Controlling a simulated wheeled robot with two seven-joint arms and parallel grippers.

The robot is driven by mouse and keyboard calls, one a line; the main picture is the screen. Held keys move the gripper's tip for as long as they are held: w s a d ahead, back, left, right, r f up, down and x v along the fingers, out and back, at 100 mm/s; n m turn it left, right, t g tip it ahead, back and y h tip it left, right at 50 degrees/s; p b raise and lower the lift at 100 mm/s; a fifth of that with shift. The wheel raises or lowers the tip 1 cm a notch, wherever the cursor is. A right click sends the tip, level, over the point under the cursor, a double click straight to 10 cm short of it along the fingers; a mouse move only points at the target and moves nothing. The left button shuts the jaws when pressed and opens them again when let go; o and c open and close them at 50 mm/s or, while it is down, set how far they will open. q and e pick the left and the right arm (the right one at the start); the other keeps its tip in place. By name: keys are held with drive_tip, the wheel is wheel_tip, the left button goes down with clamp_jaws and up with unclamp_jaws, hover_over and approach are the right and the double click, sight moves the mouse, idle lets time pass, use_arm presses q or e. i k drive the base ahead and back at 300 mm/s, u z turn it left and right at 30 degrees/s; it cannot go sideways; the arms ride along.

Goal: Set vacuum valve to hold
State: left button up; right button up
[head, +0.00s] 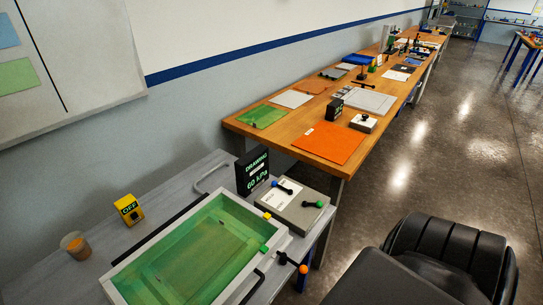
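A black display (252,173) reads "DRAWING" and "60 kPa". It stands at the back right of the resin bath. A grey box (298,217) beside it carries a white label too small to read, a black lever with a blue knob (276,184) and a lever with a green knob (319,204). Another black lever with an orange knob (303,269) sits at the bath's front right corner. I cannot tell for certain which lever is the vacuum valve. The bath (124,286) has a pale rim and green liquid inside. Neither gripper shows.
A yellow box (129,209) marked "OFF" and a small orange-filled cup (75,245) stand on the grey bench (40,277), left of the bath. A wooden bench (275,143) with an orange sheet (330,142) and several tools runs away behind. Open floor lies right.

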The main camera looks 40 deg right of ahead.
sight(274, 184)
drive_tip(key=u, duration=0.5)
drive_tip(key=k, duration=1.15)
drive_tip(key=z, duration=0.15)
drive_tip(key=i, duration=0.65)
drive_tip(key=z, duration=1.3)
drive_tip(key=i, duration=0.4)
drive_tip(key=z, duration=0.25)
